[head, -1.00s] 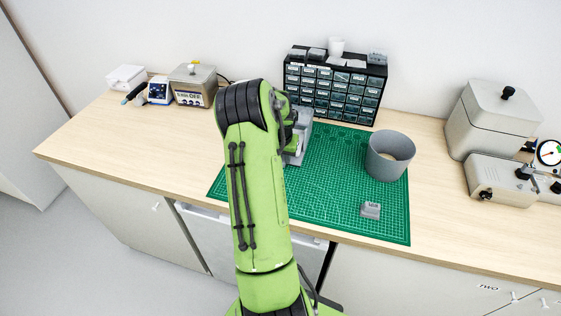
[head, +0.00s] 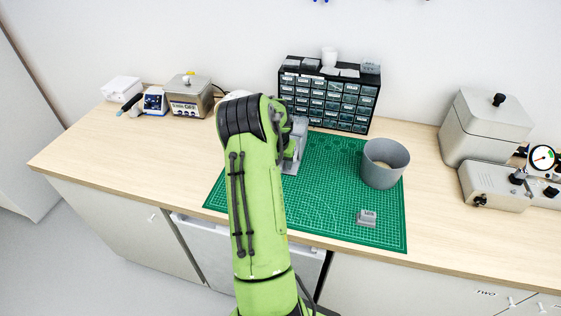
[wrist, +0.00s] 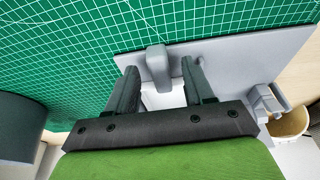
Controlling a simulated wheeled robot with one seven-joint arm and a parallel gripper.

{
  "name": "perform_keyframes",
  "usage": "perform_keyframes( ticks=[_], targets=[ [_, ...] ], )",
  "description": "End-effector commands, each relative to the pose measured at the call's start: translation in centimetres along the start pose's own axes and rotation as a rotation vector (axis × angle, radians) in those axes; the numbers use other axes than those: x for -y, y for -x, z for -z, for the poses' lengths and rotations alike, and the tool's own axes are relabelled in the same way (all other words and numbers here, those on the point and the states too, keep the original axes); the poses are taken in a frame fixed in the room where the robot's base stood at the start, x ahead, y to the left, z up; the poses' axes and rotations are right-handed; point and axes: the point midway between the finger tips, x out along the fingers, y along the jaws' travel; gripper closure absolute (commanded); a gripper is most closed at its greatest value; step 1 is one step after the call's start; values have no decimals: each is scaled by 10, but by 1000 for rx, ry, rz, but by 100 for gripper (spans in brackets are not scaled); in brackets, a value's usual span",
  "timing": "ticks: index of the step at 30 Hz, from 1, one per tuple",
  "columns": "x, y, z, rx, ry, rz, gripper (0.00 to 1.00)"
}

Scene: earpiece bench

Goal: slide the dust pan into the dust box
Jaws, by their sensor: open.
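A light grey flat-sided piece (wrist: 225,58) with a raised tab (wrist: 157,66) lies over the green mat in the wrist view; I take it for the dust pan or dust box, but cannot tell which. My gripper (wrist: 160,80) is open, its two dark fingers on either side of the tab with visible gaps. In the head view the grey piece (head: 297,140) stands at the mat's back left, partly hidden by my arm, which also hides the gripper. Whether pan and box are joined or apart is hidden.
A grey round bin (head: 385,165) and a small labelled grey block (head: 366,218) stand on the green mat (head: 330,190). A drawer cabinet (head: 328,95) stands behind. Boxy equipment (head: 490,130) is at right. The mat's middle is clear.

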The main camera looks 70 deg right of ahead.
Motion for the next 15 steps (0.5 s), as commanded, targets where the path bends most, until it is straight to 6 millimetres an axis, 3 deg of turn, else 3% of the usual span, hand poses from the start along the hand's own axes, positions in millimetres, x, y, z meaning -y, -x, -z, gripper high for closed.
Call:
perform_keyframes(
  ticks=[5, 15],
  targets=[
    [1, 18, 1, -3, 1, 2, 48],
    [1, 113, 1, -5, 0, 3, 48]
  ],
)
